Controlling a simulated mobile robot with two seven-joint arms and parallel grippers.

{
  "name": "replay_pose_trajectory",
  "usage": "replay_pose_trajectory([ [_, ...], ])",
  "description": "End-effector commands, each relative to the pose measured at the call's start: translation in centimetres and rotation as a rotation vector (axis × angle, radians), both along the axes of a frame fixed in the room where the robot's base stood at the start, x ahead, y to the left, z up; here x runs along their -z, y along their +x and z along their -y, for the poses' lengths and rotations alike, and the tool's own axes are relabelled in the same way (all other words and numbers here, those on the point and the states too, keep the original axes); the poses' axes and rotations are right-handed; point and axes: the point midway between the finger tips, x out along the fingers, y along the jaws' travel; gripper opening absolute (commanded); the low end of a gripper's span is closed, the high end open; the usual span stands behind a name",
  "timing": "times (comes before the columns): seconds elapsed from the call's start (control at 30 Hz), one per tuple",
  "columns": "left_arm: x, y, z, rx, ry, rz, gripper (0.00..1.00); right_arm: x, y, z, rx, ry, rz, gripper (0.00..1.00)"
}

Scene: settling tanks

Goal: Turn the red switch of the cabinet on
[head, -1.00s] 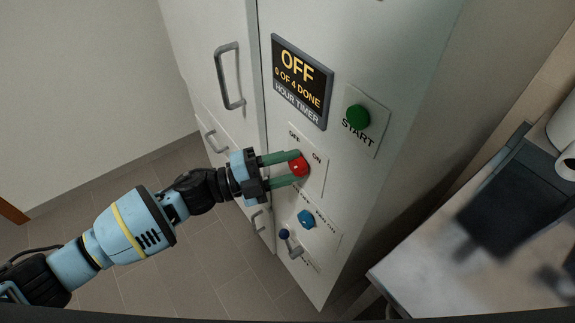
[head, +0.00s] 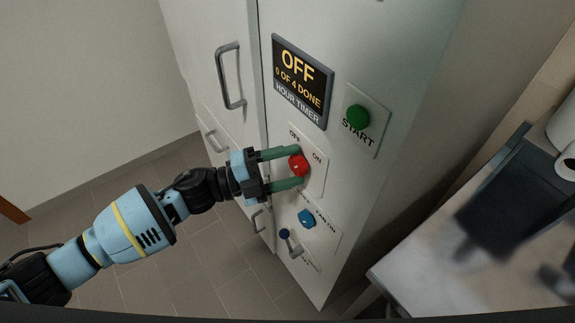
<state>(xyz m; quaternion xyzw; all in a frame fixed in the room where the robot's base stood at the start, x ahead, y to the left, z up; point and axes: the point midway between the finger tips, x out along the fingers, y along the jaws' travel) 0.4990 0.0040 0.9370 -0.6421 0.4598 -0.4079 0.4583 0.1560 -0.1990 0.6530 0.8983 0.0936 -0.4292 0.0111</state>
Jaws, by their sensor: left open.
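The red switch (head: 298,165) is a round knob on a light plate marked OFF and ON on the cabinet (head: 345,60) front. My left gripper (head: 299,167) is open, with its two green fingers above and below the red switch, apart from it as far as I can see. The display (head: 301,82) above reads OFF, 0 OF 4 DONE, HOUR TIMER. The switch's exact pointing direction is too small to tell. My right gripper is not in view.
A green START button (head: 358,117) is up and right of the switch. A blue knob (head: 306,218) and a small lever with a blue ball (head: 284,234) sit below. Door handles (head: 229,76) are at left. A counter (head: 450,255) stands at right.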

Motion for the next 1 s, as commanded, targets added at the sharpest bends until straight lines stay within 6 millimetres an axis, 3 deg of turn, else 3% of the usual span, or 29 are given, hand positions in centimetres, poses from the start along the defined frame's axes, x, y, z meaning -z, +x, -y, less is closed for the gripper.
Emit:
replay_pose_trajectory([
  [0.53,1.0,-1.7,-6.8,-0.002,0.002,-0.003,0.63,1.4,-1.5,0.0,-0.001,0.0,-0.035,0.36],
  [1.0,0.8,-1.9,-7.5,0.0,0.0,0.001,0.63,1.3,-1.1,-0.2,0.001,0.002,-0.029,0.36],
])
